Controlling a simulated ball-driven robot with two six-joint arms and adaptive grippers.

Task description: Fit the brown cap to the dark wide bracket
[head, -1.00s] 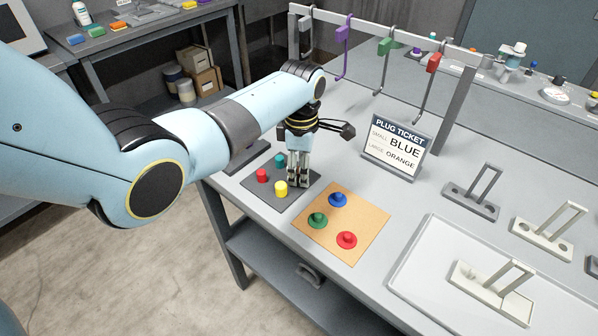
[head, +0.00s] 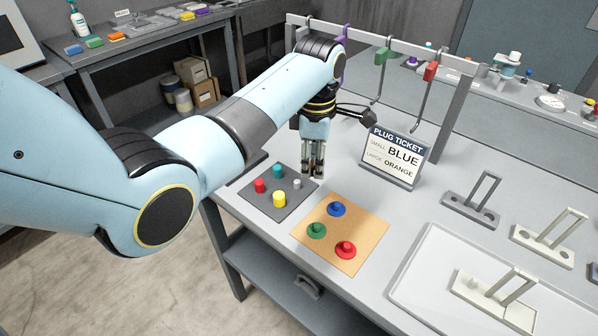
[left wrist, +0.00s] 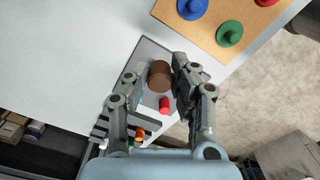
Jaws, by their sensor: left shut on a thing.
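The brown cap (left wrist: 159,76) is between the fingers of my left gripper in the left wrist view, where the gripper (left wrist: 160,80) is shut on it. In the head view my left gripper (head: 314,174) hangs above the right edge of the grey mat (head: 262,199), and I cannot make out the cap there. A dark grey bracket (head: 457,202) with an upright loop stands on the table to the right, well apart from the gripper. My right gripper is not in view.
Red (head: 260,186), yellow (head: 279,199) and teal (head: 278,171) caps stand on the mat. A tan board (head: 350,262) holds blue, green and red knobbed plugs. A ticket sign (head: 394,158) and a hook rail stand behind. Pale brackets (head: 541,246) are at right, one on a white tray (head: 400,287).

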